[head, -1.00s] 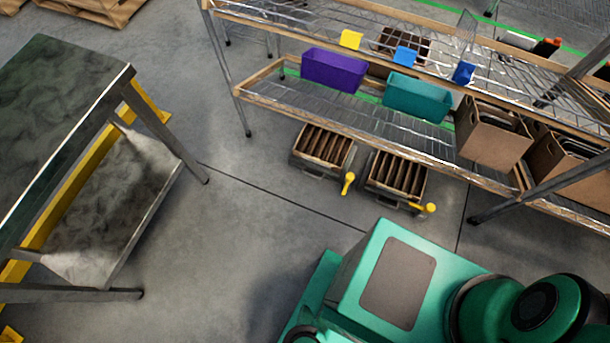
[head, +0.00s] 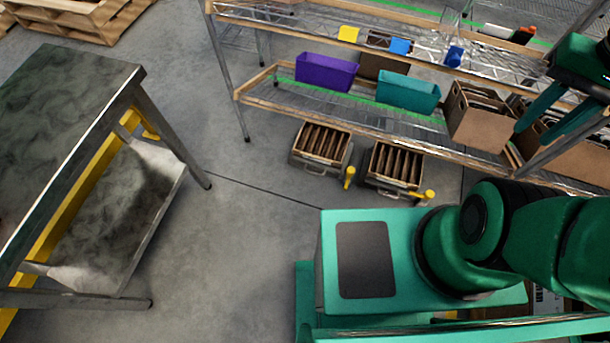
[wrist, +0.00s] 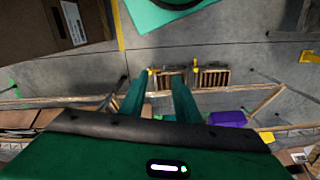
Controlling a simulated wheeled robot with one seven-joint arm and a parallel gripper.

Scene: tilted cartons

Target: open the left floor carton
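Two box-like containers stand on the floor under the shelf in the head view, a left one (head: 320,147) and a right one (head: 394,168). Both have brown slats or dividers across the top. They also show, small, in the wrist view. A large brown carton (wrist: 35,28) with a white label fills the upper left of the wrist view. I cannot tell which is the left floor carton. My gripper (head: 535,136) is at the upper right of the head view, well right of the two containers. Its fingers (wrist: 158,100) are apart with nothing between them.
A wire shelf rack holds a purple bin (head: 327,71), a teal bin (head: 408,91) and a brown carton (head: 480,115). A metal table (head: 70,95) is at left. The floor between table and rack is clear.

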